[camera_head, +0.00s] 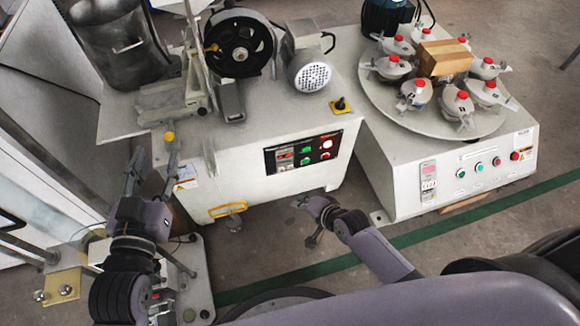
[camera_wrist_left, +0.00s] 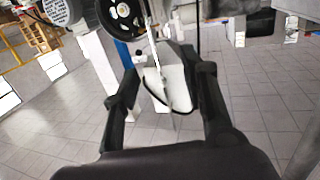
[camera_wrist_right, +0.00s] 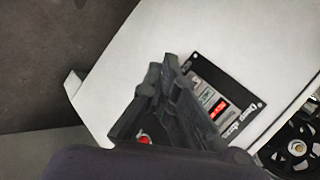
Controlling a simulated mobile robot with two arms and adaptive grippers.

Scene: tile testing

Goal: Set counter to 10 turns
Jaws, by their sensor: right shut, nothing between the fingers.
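The dark control panel (camera_head: 303,152) is on the front of the white machine (camera_head: 235,175). It holds a small counter display (camera_head: 284,157) on its left side and several green, red and white buttons. In the right wrist view the counter display (camera_wrist_right: 219,110) shows red and green fields; its digits are too blurred to read. My right gripper (camera_head: 312,218) is shut and empty, low in front of the machine. In the right wrist view its fingers (camera_wrist_right: 165,75) overlap the panel and hide part of it. My left gripper (camera_head: 150,165) is open and empty, left of the machine; its spread fingers show in the left wrist view (camera_wrist_left: 167,75).
A second white machine (camera_head: 410,200) with a round turntable (camera_head: 395,115) stands at the right. Open floor lies between the machines and me, crossed by a green line (camera_head: 440,235).

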